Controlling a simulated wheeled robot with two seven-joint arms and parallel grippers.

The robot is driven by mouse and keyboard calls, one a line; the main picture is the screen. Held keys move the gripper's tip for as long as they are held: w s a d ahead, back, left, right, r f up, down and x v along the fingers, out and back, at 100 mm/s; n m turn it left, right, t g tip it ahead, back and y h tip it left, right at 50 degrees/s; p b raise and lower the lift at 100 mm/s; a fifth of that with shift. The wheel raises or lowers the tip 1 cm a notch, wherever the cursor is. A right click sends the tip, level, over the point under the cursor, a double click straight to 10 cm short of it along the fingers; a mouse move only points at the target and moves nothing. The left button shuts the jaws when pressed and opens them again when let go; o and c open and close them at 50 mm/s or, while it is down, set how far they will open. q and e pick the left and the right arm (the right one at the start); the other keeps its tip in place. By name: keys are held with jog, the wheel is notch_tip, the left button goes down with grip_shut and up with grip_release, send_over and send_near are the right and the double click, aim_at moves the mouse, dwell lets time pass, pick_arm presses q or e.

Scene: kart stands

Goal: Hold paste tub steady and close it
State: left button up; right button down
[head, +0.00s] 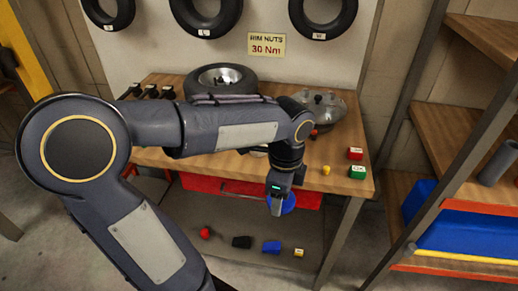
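My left gripper (276,203) points down in front of the table's front edge, at the end of the arm from the left. A blue round piece (289,203) shows at its fingers, partly hidden by them. It is in front of the red drawer with no support in sight but the fingers, so the gripper looks shut on it. I cannot tell whether it is the paste tub's lid or the tub. A small pale thing (256,152) on the table is mostly hidden behind my arm; I cannot tell what it is. My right gripper is out of view.
Several small items lie on the lower shelf (222,262). A rack with a blue bin (462,232) stands right.

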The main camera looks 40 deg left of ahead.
pick_arm(q)
jog(key=w+d+f+n, duration=0.3)
jog(key=w+f+n, duration=0.2)
jog(key=f, duration=0.4)
jog(key=w+d+f+n, duration=0.3)
jog(key=w+f+n, duration=0.3)
jog(key=f+n, duration=0.2)
jog(key=shift+d+f, duration=0.35)
jog(key=shift+f, duration=0.25)
